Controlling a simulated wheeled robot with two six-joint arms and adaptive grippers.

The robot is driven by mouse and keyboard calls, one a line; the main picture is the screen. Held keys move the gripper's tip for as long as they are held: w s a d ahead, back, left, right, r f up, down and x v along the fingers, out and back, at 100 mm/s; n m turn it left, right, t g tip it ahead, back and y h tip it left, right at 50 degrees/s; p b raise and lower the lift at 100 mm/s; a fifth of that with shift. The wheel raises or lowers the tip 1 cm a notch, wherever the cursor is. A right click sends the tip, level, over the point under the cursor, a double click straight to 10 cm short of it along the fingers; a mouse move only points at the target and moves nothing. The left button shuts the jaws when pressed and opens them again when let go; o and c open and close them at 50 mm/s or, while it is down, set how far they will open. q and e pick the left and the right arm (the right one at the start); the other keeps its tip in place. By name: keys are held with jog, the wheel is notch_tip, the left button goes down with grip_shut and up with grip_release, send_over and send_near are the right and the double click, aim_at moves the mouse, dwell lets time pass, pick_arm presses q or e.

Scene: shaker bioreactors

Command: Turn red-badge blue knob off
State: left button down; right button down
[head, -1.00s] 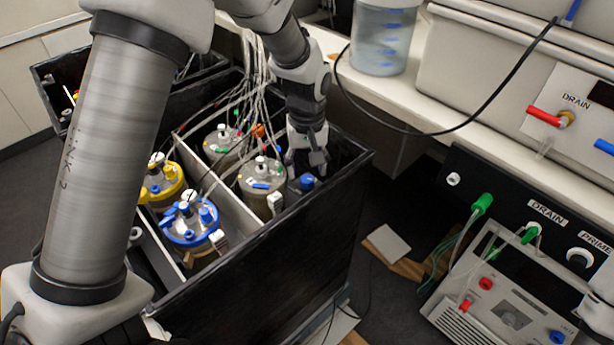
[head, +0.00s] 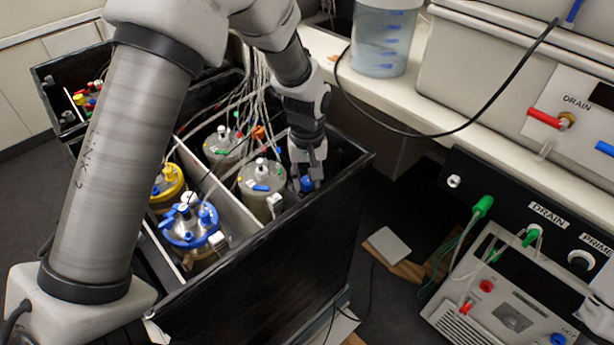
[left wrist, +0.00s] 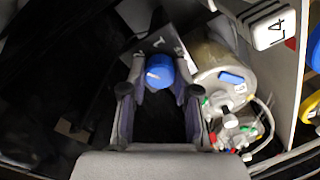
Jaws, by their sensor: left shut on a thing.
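The blue knob (head: 307,184) is at the right end of the black box, close to its inner wall. It also shows in the left wrist view (left wrist: 160,70), with a small white mark on its top. My left gripper (head: 308,177) points down over the knob. In the left wrist view its fingers (left wrist: 158,88) stand on both sides of the knob and are shut on it. I cannot make out a red badge by the knob.
Beside the knob stands a clear vessel (head: 261,180) with tubes and a small blue clip. A blue-lidded vessel (head: 189,222) and a yellow-lidded vessel (head: 167,188) stand beyond the white divider (head: 228,206). The black box wall (head: 300,240) is close to the gripper.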

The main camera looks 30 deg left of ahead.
pick_arm(q)
jog(key=m+p, duration=0.4)
jog(key=p, duration=0.1)
jog(key=shift+r, duration=0.25)
jog(key=m+p, duration=0.2)
jog(key=m, duration=0.1)
jog(key=shift+p, duration=0.35)
jog(key=m+p, duration=0.2)
jog(key=m, duration=0.1)
jog(key=shift+f+m, duration=0.15)
jog(key=shift+m, duration=0.25)
jog(key=m+p, duration=0.1)
jog(key=m, duration=0.1)
jog(key=shift+m+p, duration=0.3)
jog(key=shift+p, duration=0.1)
jog(key=m+p, duration=0.1)
jog(key=m, duration=0.2)
jog(key=shift+m, duration=0.4)
jog(key=m+p, duration=0.1)
jog(key=m, duration=0.2)
jog(key=shift+s+f, duration=0.1)
jog(key=shift+m+p, duration=0.5)
jog(key=shift+m, duration=1.2)
jog(key=shift+f, duration=0.1)
jog(key=c, duration=0.9)
grip_release()
jog(key=shift+d, duration=0.1)
